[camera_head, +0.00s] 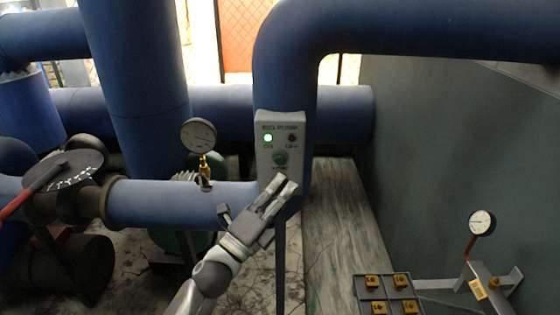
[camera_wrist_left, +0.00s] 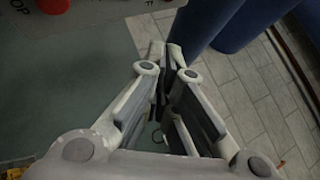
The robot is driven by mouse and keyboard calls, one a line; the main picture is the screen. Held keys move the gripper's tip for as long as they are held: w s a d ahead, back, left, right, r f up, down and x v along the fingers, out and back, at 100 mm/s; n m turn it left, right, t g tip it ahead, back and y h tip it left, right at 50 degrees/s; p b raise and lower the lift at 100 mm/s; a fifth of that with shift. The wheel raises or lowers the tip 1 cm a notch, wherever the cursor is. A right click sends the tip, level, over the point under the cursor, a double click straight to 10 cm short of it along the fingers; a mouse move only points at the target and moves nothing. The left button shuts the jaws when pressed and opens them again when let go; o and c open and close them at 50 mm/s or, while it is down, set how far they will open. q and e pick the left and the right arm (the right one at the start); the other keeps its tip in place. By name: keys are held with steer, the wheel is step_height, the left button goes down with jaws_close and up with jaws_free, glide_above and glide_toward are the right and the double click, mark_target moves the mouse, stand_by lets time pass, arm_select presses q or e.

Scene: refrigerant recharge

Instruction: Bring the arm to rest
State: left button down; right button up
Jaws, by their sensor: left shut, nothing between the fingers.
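My left gripper (camera_head: 282,194) is shut and empty. In the head view it is raised just below or in front of the lower part of the grey pump control box (camera_head: 280,160). I cannot tell whether it touches the box. My right gripper is in neither view.
Blue pipes (camera_head: 150,75) fill the left and top. A gauge (camera_head: 198,135) stands on the pipe left of the box. A valve wheel (camera_head: 62,172) is at far left. At lower right are a tray with yellow pieces (camera_head: 362,297) and another gauge (camera_head: 482,222).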

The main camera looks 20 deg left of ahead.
arm_select(q)
steer(key=w+a+f+n+g+y, duration=0.1)
steer(key=a+f+n+g+y, duration=0.2)
steer(key=f, duration=0.8)
steer(key=w+a+f+n+y, duration=0.15)
steer(key=f+n, duration=0.35)
steer(key=f, duration=0.5)
steer(key=s+a+f+n+g+y, duration=0.1)
steer(key=s+f+n+g+y, duration=0.3)
steer(key=f, duration=0.8)
steer(key=s+a+f+n+g, duration=0.15)
steer(key=s+f, duration=0.45)
steer(key=f, duration=0.7)
steer(key=s+f+n+g, duration=0.6)
steer(key=s+f, duration=1.1)
steer(key=s, duration=0.1)
steer(key=s+f+n+g, duration=0.2)
steer(key=s+f, duration=0.2)
steer(key=s, duration=0.7)
steer(key=s+f+n+g, duration=0.2)
steer(key=s+f+g, duration=0.1)
steer(key=s, duration=0.9)
steer(key=shift+s+a+f+y, duration=0.25)
steer(key=shift+s+f+y, duration=0.05)
steer(key=shift+f+y, duration=0.2)
steer(key=shift+n+g, duration=0.25)
